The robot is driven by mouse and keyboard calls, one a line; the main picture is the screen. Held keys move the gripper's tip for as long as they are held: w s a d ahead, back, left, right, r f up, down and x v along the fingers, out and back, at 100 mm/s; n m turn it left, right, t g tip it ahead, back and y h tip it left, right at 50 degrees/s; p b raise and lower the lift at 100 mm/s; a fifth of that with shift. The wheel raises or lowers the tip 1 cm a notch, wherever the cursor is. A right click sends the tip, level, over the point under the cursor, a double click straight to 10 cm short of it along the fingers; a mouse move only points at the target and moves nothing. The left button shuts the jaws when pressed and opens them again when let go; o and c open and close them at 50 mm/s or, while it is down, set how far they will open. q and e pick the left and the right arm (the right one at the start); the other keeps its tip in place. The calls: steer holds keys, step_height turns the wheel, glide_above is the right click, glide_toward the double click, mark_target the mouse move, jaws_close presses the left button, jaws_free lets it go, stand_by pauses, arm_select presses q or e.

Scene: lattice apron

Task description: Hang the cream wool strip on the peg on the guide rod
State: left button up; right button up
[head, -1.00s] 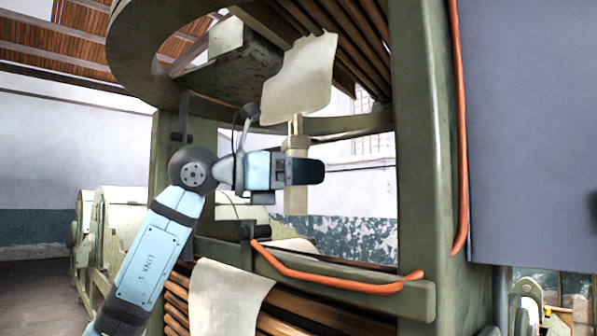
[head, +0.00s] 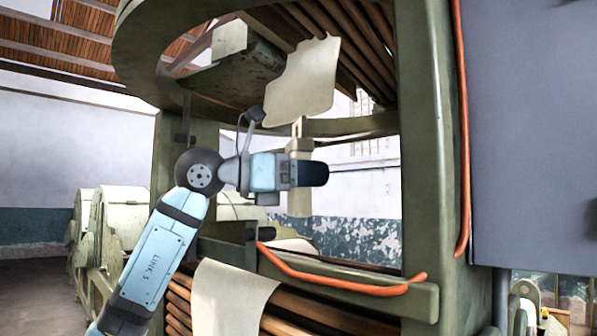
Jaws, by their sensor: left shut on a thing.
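My left gripper (head: 303,173) is in the middle of the head view, in front of the green machine frame. It is shut on a narrow cream strip (head: 299,204), which hangs upright. The strip shows above and below the jaws, and its middle is hidden behind them. A thin pale tip rises from its top, just under a wide cream cloth (head: 303,82). A thin dark line (head: 362,169) runs right from the gripper's height to the frame post; I cannot tell if it is the guide rod. I cannot make out the peg. My right gripper is not in view.
The wide cloth hangs by the upper brown slats (head: 352,50). Another cream cloth (head: 232,300) drapes over lower rollers. A thick green post (head: 427,150) stands at right. The ring (head: 140,60) arches above.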

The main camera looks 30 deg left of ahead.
arm_select(q)
steer(key=shift+w+r, duration=0.15)
steer(key=shift+w, duration=0.2)
stand_by(0.3)
steer(key=shift+s+d, duration=0.1)
stand_by(0.5)
steer(key=shift+s+d+f+g+b, duration=0.15)
steer(key=shift+s+f+g+b, duration=0.2)
steer(key=shift+f+b, duration=0.45)
steer(key=shift+c, duration=0.4)
steer(key=shift+s+a+f, duration=0.1)
steer(key=shift+s+a, duration=0.15)
steer(key=shift+s, duration=0.25)
steer(key=c, duration=0.4)
steer(key=shift+o, duration=0.5)
steer(key=shift+s+a+f+b, duration=0.1)
steer(key=shift+s+a+b, duration=0.15)
steer(key=shift+s, duration=0.2)
steer(key=shift+s+a+b, duration=0.1)
steer(key=shift+s+b, duration=0.2)
steer(key=shift+s, duration=0.15)
steer(key=shift+o, duration=0.2)
steer(key=shift+s, duration=0.45)
steer(key=shift+s, duration=0.1)
